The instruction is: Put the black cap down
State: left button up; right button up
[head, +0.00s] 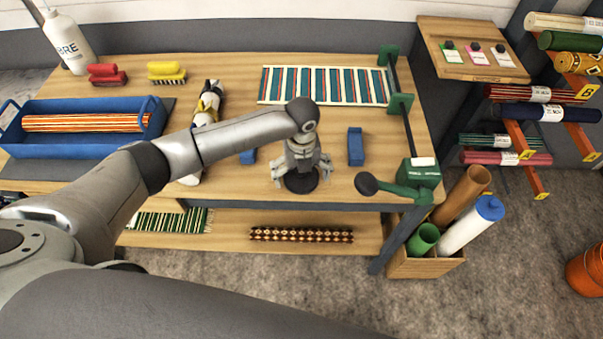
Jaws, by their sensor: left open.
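The black cap (301,183) is a dark round disc at the front of the wooden table (330,120), near its front edge. It appears to lie on the tabletop, though the steep view leaves its contact hard to judge. My left gripper (301,172) points down right over it, with its fingers spread to either side. The gripper is open and hides the cap's far part. My right gripper is not in view.
Blue blocks (355,146) stand on both sides of the gripper. A green winder (417,175) with a dark knob is at the right front corner. A striped rug (325,85) lies behind. A blue tub (88,147) and brushes (166,73) are at the left.

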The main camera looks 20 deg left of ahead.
pick_arm(q)
notch_tip(320, 180, up, 12)
jog(key=b, duration=0.1)
jog(key=shift+r+b, duration=0.15)
jog(key=shift+b, duration=0.2)
dwell(0.5)
